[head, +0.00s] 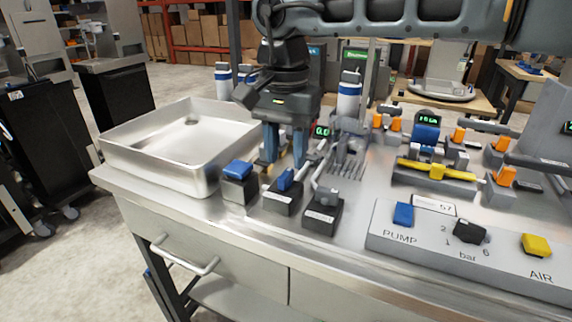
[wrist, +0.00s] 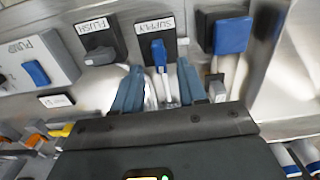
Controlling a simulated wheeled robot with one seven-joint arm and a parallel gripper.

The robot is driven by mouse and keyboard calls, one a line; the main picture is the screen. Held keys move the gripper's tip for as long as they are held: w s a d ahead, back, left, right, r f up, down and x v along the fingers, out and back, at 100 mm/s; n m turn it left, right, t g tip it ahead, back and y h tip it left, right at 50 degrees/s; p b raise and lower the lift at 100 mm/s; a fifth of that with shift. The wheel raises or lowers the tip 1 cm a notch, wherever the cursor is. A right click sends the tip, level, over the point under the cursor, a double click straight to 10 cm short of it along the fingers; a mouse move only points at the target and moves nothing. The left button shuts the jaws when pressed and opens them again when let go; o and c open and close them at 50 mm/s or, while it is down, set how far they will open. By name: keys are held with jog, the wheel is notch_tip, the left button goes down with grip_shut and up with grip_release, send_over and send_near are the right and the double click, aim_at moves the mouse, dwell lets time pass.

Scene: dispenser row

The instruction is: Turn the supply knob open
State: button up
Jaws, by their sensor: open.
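The supply knob (wrist: 158,52) is a small blue handle on a dark box. In the wrist view the box carries a SUPPLY label (wrist: 160,26). In the head view the knob (head: 285,179) is the middle one of three boxes at the table's front edge. My gripper (head: 285,160) is open and empty, fingers pointing down, just behind the knob. In the wrist view my gripper (wrist: 158,75) has its two blue fingers apart, with the knob between and just beyond the tips. I cannot tell whether they touch it.
A box with a larger blue top (head: 239,170) stands left of the supply box, and the grey FLUSH knob (wrist: 99,55) on the other side. A steel basin (head: 150,165) is at the left. The PUMP and AIR panel (head: 400,245) is at the right. Pipes run behind the boxes.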

aim_at(285, 173)
jog(key=shift+r, duration=2.05)
